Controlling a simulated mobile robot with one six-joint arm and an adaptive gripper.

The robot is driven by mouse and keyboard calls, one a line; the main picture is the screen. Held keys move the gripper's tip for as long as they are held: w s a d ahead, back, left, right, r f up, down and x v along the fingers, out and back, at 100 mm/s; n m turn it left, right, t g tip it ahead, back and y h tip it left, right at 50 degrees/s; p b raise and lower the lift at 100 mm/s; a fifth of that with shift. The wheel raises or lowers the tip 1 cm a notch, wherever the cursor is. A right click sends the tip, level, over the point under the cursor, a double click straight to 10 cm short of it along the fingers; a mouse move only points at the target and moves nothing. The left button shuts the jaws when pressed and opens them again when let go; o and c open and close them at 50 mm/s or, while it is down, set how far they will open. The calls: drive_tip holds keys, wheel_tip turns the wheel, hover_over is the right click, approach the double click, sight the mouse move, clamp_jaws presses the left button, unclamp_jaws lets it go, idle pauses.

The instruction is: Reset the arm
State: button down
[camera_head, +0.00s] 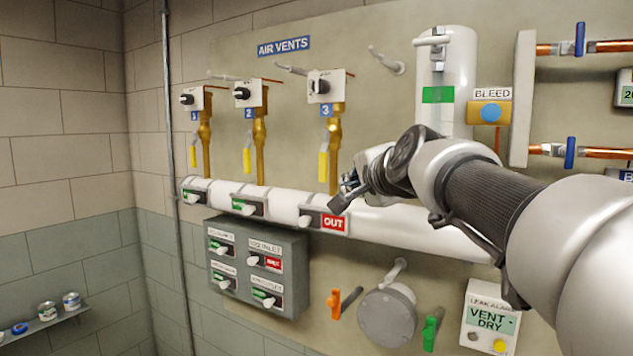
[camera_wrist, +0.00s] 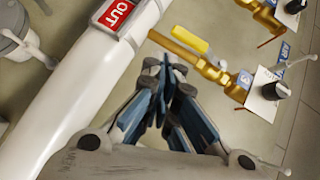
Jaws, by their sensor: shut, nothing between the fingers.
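My gripper (camera_head: 345,190) is at the end of my arm, which reaches in from the right in the head view. It is in front of the white horizontal pipe, near the red OUT sign (camera_head: 333,223). In the wrist view my gripper (camera_wrist: 168,68) has its blue-padded fingers together at the tips, with nothing between them. The OUT sign also shows in the wrist view (camera_wrist: 117,13) at the top, on the white pipe (camera_wrist: 85,90). A brass valve with a yellow handle (camera_wrist: 190,39) is just beyond the fingertips in that view; I cannot tell whether they touch.
Several brass vents with yellow handles (camera_head: 324,165) rise from the white pipe (camera_head: 280,205). A grey switch box (camera_head: 255,265) hangs below it. A round grey flange (camera_head: 387,316), an orange handle (camera_head: 334,303) and a green handle (camera_head: 429,333) are lower down. Open space lies at left.

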drive_tip(key=s+d+f+n+g+h, duration=0.1)
drive_tip(key=s+f+n+g, duration=0.4)
drive_tip(key=s+f, duration=1.2)
drive_tip(key=s+d+f+n+g, duration=0.1)
drive_tip(key=s+f+n+g, duration=0.4)
drive_tip(key=s+f, duration=1.2)
drive_tip(key=s+n, duration=0.3)
drive_tip(key=shift+s+n+h, duration=0.3)
drive_tip(key=shift+s+h, duration=0.05)
drive_tip(key=shift+h, duration=0.05)
